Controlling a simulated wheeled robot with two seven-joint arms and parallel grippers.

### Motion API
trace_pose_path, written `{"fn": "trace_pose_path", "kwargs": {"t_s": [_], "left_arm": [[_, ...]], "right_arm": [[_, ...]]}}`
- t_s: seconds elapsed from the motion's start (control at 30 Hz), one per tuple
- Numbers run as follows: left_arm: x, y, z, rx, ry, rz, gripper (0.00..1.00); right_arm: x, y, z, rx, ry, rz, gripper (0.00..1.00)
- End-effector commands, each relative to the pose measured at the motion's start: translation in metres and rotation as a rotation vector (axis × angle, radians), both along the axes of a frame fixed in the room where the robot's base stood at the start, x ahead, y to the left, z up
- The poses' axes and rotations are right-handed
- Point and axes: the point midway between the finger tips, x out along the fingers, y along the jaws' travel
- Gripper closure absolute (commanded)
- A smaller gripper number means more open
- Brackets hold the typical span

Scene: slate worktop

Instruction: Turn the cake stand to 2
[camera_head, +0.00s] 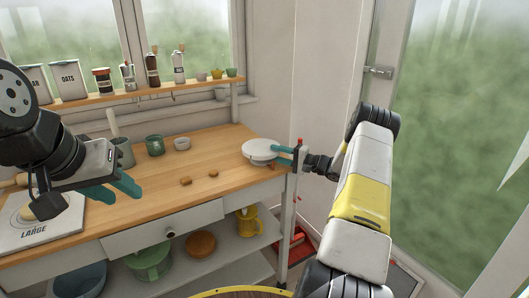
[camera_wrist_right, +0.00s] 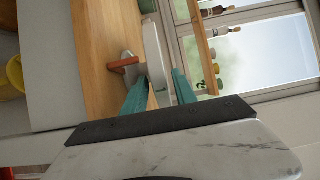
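The cake stand (camera_head: 259,151) is a white round disc on the worktop's far right corner. In the right wrist view its disc (camera_wrist_right: 155,55) shows edge-on, with a small dark mark on the rim too small to read. A grey base and an orange-brown block (camera_wrist_right: 123,65) show beside it. My right gripper (camera_head: 284,149) is at the stand's right edge, and its teal fingers (camera_wrist_right: 161,84) lie on either side of the rim. I cannot tell whether they press on it. My left gripper (camera_head: 126,191) is open and empty over the left worktop.
Two small brown blocks (camera_head: 186,181) lie mid-worktop. A green cup (camera_head: 155,145) and a white bowl (camera_head: 182,143) stand behind. A board marked LARGE (camera_head: 45,233) lies at left. Jars and bottles line the shelf (camera_head: 140,88). A yellow jug (camera_head: 249,222) is on the lower shelf.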

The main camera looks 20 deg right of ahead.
Motion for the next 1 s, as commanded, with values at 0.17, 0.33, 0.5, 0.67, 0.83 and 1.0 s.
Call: {"fn": "trace_pose_path", "kwargs": {"t_s": [0.17,0.33,0.5,0.67,0.83,1.0], "left_arm": [[0.000,0.000,0.000,0.000,0.000,0.000,0.64],[0.000,0.000,0.000,0.000,0.000,0.000,0.64],[0.000,0.000,0.000,0.000,0.000,0.000,0.64],[0.000,0.000,0.000,0.000,0.000,0.000,0.64],[0.000,0.000,0.000,0.000,0.000,0.000,0.64],[0.000,0.000,0.000,0.000,0.000,0.000,0.64]], "right_arm": [[0.000,0.000,0.000,-0.001,0.001,-0.001,0.58],[-0.001,-0.001,-0.001,-0.001,0.001,-0.001,0.58],[-0.013,-0.015,0.000,-0.002,0.001,-0.003,0.58],[-0.033,-0.035,-0.001,-0.001,0.001,-0.003,0.58],[-0.049,-0.051,-0.001,-0.002,0.001,-0.002,0.58],[-0.055,-0.056,0.000,0.000,0.000,0.000,0.58]]}}
